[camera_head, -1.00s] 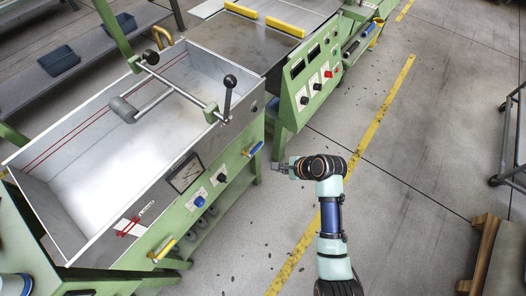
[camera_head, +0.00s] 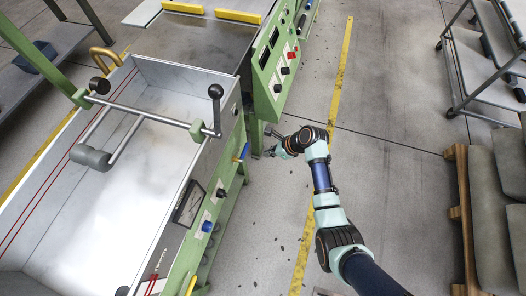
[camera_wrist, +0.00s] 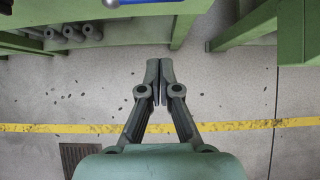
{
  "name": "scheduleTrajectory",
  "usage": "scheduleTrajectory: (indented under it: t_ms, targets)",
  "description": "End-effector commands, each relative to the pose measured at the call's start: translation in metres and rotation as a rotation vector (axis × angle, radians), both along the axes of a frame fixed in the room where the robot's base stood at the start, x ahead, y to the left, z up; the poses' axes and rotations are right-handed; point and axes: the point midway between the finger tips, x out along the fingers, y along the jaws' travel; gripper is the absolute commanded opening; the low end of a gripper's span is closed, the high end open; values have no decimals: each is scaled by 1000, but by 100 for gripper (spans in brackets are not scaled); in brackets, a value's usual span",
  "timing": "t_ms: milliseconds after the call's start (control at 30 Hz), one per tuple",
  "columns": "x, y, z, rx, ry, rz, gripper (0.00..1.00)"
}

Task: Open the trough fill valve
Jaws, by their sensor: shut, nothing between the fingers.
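The steel trough (camera_head: 226,112) stands at the left in a green frame. On its front side is a blue-handled lever (camera_head: 243,152), and a yellow-handled lever (camera_head: 192,285) sits lower near the bottom edge. I read no label telling which is the trough fill valve. My gripper (camera_head: 268,143) is just right of the blue lever in the head view, apart from it. In the wrist view, my gripper (camera_wrist: 158,82) is shut and empty over the floor, and a blue handle (camera_wrist: 135,2) is cut off at the top edge.
A roller frame (camera_head: 150,115) with black knobs lies across the trough. Knobs and a gauge (camera_head: 190,204) are on its front. A green control panel (camera_head: 280,66) stands beyond. The grey floor at the right is clear up to a pallet (camera_head: 458,200) and cart (camera_head: 470,104).

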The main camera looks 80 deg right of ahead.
Motion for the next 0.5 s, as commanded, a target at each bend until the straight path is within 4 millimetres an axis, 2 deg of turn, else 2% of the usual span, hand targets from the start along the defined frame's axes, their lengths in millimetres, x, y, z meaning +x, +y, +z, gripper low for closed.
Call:
scheduleTrajectory:
  t_ms: [33,367,500]
  targets:
    - [6,0,-15,0,0,1,0]
    - [50,-2,-73,0,0,2,0]
    - [62,-3,-48,-6,-2,2,0]
